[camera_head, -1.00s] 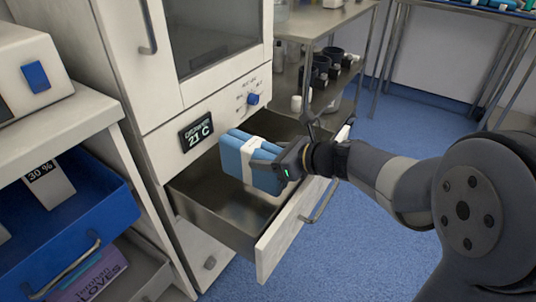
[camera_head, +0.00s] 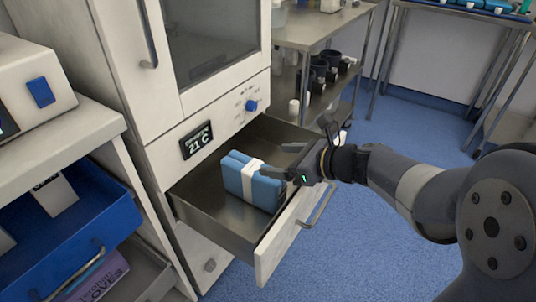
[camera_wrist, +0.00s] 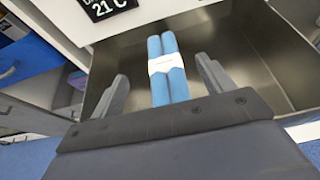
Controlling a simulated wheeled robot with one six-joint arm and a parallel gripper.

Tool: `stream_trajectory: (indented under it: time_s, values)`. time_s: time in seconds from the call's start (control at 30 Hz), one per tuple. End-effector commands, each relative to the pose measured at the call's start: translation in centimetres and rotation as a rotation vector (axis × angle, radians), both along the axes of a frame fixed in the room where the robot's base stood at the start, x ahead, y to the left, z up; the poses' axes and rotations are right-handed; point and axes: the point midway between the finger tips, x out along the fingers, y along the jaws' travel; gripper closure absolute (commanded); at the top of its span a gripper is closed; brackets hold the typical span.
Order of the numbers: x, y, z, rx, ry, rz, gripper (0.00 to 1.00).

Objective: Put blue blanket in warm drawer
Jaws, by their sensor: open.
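The blue blanket (camera_head: 236,178), folded and bound with a white band, stands inside the open drawer, leaning a little. The drawer (camera_head: 205,218) is a metal tray with a white front, pulled out below the cabinet's 21 C display. My gripper (camera_head: 280,173) is at the blanket's right side, above the drawer's front area. In the wrist view the blanket (camera_wrist: 167,68) lies between the two spread fingers (camera_wrist: 160,85), with a gap on both sides. My gripper is open and holds nothing. The blanket's lower end is hidden by my gripper in the wrist view.
The drawer handle (camera_head: 318,206) sticks out at the front. A blue open bin (camera_head: 100,215) on a shelf stands at the left. A metal table (camera_head: 320,25) with dark cups below stands behind. Blue floor (camera_head: 380,260) is free at the front right.

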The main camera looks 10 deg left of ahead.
Motion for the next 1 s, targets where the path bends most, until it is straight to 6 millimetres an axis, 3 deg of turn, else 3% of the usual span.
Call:
stream_trajectory:
  time_s: [0.2,0.4,1.0]
  values:
    - [-1.6,-4.0,2.1,0.0,0.001,-0.005,0.24]
    - [-2.4,-5.9,2.7,-0.001,0.001,-0.001,0.24]
    - [-2.7,-6.4,2.8,0.001,0.001,0.001,0.24]
